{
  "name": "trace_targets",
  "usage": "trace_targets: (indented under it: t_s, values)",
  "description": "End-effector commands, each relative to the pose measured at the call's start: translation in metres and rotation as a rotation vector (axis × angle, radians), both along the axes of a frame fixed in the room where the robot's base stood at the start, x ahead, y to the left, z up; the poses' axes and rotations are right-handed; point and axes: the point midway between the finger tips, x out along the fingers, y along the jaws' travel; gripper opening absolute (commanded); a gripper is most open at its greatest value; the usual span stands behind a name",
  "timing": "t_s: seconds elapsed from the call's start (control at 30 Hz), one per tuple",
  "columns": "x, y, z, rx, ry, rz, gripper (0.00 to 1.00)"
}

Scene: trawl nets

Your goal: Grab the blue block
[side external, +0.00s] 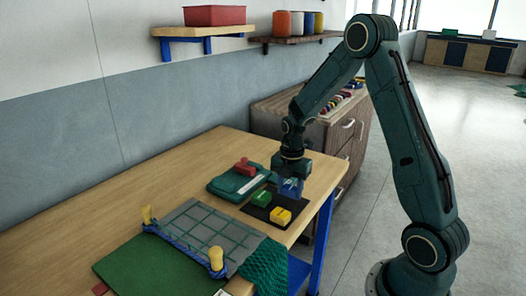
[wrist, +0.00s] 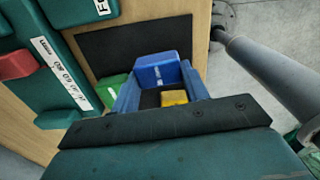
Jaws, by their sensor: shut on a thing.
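The blue block (side external: 291,188) is at my gripper's tips in the side view, over the back part of the black mat (side external: 275,219). My gripper (side external: 290,179) points down and is shut on this block. In the wrist view the blue block (wrist: 158,73) sits between the two blue fingers, at their far ends. I cannot tell whether it touches the mat or hangs just above it. A green block (side external: 261,198) and a yellow block (side external: 281,215) lie on the mat beside it.
A green case with a red block (side external: 245,166) on it lies left of the mat. A grey grid board (side external: 205,236) with yellow knobs and green netting (side external: 262,265) are nearer the camera. The table's right edge is close to the mat. Bare wood (side external: 130,200) is free at left.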

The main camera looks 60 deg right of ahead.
Motion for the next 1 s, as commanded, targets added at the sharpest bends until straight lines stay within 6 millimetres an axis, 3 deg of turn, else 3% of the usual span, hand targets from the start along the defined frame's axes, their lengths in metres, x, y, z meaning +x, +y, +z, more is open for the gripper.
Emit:
trace_targets:
  t_s: [0.6, 0.8, 1.0]
  values:
    - [0.001, -0.001, 0.128, -0.002, -0.006, 0.0, 0.23]
    - [0.001, 0.0, 0.157, -0.002, -0.004, 0.0, 0.23]
    - [0.0, 0.0, 0.17, 0.0, -0.001, 0.0, 0.23]
